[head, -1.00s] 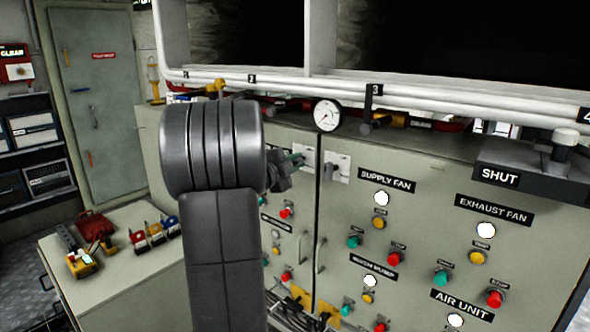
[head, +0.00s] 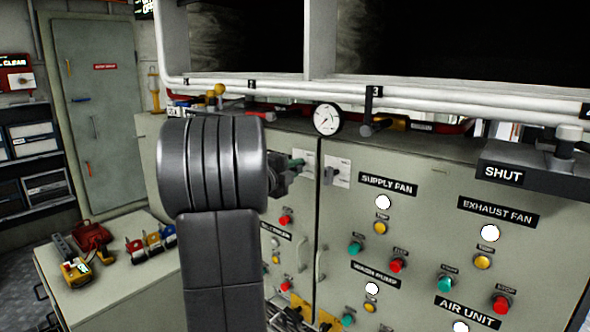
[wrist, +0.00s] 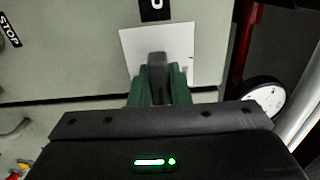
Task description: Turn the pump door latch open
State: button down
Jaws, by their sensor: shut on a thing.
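The pump door latch is a dark handle (wrist: 157,73) on a white plate in the wrist view. The plate (wrist: 184,42) lies beside a panel seam. My gripper (wrist: 155,85) has green fingers, one on each side of the handle, and is shut on it. In the head view my gripper (head: 296,163) is at the left white plate (head: 309,158), just left of the seam between the cabinet doors. It hides most of the latch there.
A second latch plate (head: 340,172) is close by on the right, across the seam. A round gauge (head: 327,118) and white pipes sit above. Door handles (head: 319,262) and buttons are below. A desk with small items (head: 152,241) stands at left.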

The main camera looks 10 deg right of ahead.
jog(key=c, duration=1.4)
grip_release()
jog(key=shift+o, duration=0.2)
jog(key=v, duration=1.3)
jog(key=shift+s+a, duration=0.25)
jog(key=shift+a, duration=0.05)
jog(key=v, duration=0.8)
jog(key=shift+b, duration=0.35)
jog(key=shift+d+f, duration=0.1)
jog(key=x, duration=1)
jog(key=shift+w+d, duration=0.25)
